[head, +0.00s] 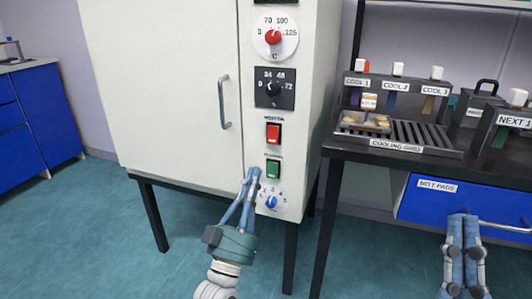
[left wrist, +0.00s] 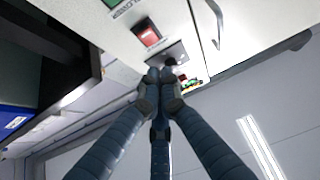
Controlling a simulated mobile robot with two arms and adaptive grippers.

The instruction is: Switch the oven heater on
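The white oven (head: 165,80) stands at centre-left with its door closed. Its right-hand panel carries a red rocker switch (head: 273,133) with a small blurred label above it, and a green rocker switch (head: 273,169) below. The red switch also shows in the left wrist view (left wrist: 146,33). My left gripper (head: 252,172) is shut and empty, its fingertips just left of the green switch; whether they touch the panel I cannot tell. The closed fingertips show in the left wrist view (left wrist: 161,74). My right gripper (head: 463,216) is shut and empty before the blue drawer.
The panel also has a red-knob dial (head: 272,37), a black dial (head: 274,88) and a blue-knob dial (head: 271,202). A dark table at right holds a cooling grid (head: 397,146) and several labelled holders. A blue drawer (head: 425,202) hangs under it. Floor before the oven is clear.

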